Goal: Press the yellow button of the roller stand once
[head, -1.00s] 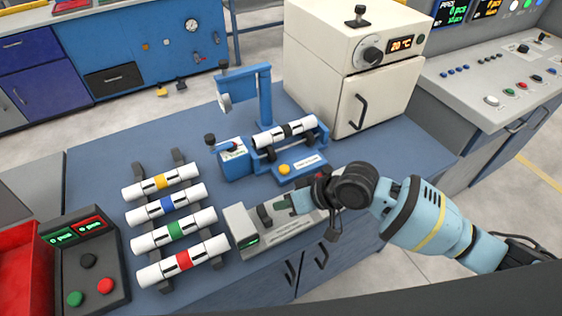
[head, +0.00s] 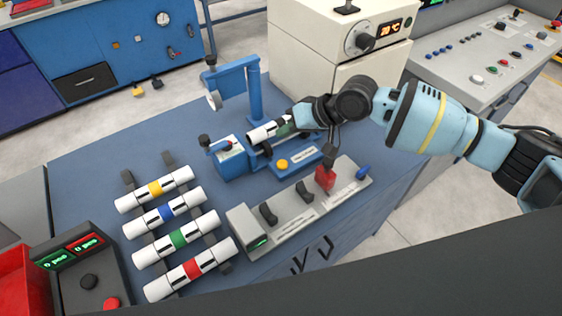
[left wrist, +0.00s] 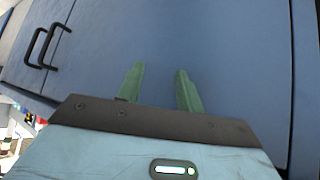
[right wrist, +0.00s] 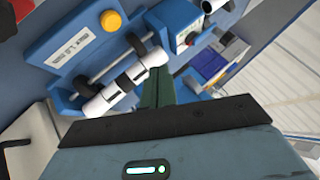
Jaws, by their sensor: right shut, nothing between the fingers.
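The blue roller stand (head: 230,166) is on the blue bench in the head view, with the yellow button (head: 282,164) on its front panel. The button also shows at the top of the right wrist view (right wrist: 110,20), clear of the fingers. A white pipe with black bands (head: 262,132) lies on the rollers, partly hidden by my right gripper. My right gripper (head: 284,130) is shut and empty, over the pipe and behind the button; its green fingers (right wrist: 158,72) also show in the right wrist view. My left gripper (left wrist: 160,70) is open and empty, facing a blue cabinet front.
A rack (head: 128,180) of several white pipes with coloured bands is at the left. A grey lever panel (head: 292,218) lies in front of the stand. A cream oven (head: 330,55) stands behind. A blue arm (head: 232,72) rises over the stand.

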